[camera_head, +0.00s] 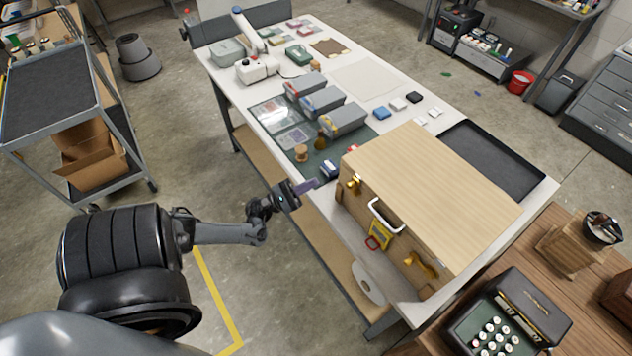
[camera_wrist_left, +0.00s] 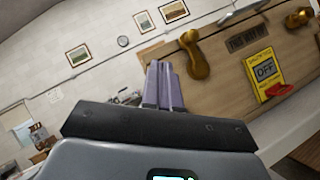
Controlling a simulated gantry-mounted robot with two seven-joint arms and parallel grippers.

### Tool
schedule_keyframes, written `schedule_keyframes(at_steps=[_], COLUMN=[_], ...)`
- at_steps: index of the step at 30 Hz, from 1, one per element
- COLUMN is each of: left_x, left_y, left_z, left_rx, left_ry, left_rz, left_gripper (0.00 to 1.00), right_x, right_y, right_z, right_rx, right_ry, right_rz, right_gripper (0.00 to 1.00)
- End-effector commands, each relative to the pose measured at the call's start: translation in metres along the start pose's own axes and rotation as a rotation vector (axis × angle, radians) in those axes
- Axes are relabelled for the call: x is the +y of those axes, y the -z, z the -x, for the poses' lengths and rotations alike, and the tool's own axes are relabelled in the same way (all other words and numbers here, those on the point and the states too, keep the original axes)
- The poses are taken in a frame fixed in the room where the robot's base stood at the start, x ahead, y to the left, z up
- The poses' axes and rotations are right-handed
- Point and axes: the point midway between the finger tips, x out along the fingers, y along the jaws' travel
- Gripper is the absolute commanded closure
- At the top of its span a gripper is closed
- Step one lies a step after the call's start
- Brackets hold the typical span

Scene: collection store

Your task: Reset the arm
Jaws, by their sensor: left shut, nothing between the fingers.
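My left gripper (camera_head: 308,187) reaches in from the left in the head view. Its fingertips are beside the near edge of the white table, a little left of a wooden case. In the left wrist view its two pale purple fingers (camera_wrist_left: 163,86) are together with nothing between them. The wooden case (camera_head: 440,185) has brass latches, a white handle and a yellow tag, and it stands beyond and to the right of the gripper. It also shows in the left wrist view (camera_wrist_left: 225,62). My right gripper is not in view.
The white table (camera_head: 365,80) holds several grey boxes (camera_head: 345,119), a black tray (camera_head: 495,160) and small items. A grey cart (camera_head: 50,100) stands at the left. A cash register (camera_head: 510,318) sits on a wooden table at the lower right.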

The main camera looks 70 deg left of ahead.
Motion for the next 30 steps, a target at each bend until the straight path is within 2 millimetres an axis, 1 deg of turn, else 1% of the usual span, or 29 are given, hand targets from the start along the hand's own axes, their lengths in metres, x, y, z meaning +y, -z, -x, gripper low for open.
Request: schedule_keyframes(at_steps=[4, 17, 20, 23, 25, 27, 29, 30], left_x=[0.0, 0.0, -0.002, -0.013, -0.028, -0.046, -0.058, -0.063], left_y=[-0.001, -0.001, -0.001, -0.002, -0.009, -0.026, -0.034, -0.037], left_z=[0.004, 0.005, 0.01, 0.025, 0.037, 0.036, 0.03, 0.025], left_rx=[-0.002, -0.002, 0.007, 0.033, 0.05, 0.038, 0.048, 0.07], left_ry=[0.001, 0.002, 0.006, 0.003, -0.022, -0.072, -0.14, -0.203], left_rz=[0.003, 0.002, 0.006, 0.025, 0.06, 0.14, 0.233, 0.319], left_gripper=[1.0, 1.0, 1.0, 1.0, 1.0, 1.0, 1.0, 1.0], right_x=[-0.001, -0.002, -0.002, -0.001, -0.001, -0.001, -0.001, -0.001], right_y=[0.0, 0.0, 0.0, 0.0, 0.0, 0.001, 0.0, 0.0], right_z=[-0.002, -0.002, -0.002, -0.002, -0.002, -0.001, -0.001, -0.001], right_rx=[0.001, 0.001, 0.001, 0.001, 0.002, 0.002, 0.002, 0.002], right_ry=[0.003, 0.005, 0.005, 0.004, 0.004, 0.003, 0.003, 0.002], right_rz=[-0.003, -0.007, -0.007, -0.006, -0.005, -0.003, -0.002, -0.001], right_gripper=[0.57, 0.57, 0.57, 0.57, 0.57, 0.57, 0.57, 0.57])
